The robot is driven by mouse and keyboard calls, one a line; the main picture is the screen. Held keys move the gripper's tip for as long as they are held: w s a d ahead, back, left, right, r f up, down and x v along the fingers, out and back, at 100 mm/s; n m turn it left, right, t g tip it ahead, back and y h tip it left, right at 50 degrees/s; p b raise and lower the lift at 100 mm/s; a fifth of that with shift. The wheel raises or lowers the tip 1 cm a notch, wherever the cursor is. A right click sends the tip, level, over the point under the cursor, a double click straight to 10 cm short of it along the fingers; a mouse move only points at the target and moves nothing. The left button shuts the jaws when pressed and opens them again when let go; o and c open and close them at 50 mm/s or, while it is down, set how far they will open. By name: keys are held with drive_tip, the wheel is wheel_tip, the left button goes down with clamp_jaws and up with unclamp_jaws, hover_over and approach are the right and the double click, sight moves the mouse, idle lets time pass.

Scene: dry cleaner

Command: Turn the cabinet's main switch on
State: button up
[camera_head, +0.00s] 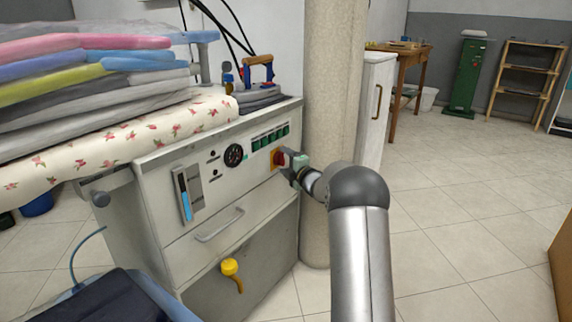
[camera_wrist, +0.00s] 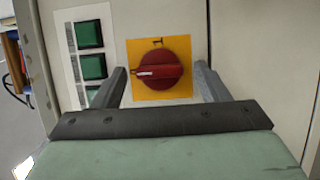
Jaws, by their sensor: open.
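The main switch is a red rotary knob (camera_wrist: 158,71) on a yellow square plate (camera_wrist: 181,92) on the cabinet's front panel. The wrist view shows a white mark on the knob pointing left, and a "1" at the top of the plate. My gripper (camera_wrist: 163,82) is open, with one finger on each side of the knob and gaps between. In the head view my gripper (camera_head: 290,165) is at the panel's right end, partly hiding the red knob (camera_head: 279,158). The cabinet (camera_head: 160,200) stands at the left, below a padded ironing surface.
Green buttons (camera_wrist: 92,66) sit left of the switch. An iron (camera_head: 259,78) stands on top. A pillar (camera_head: 330,120) rises close behind my gripper.

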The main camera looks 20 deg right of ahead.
drive_tip(key=c, duration=1)
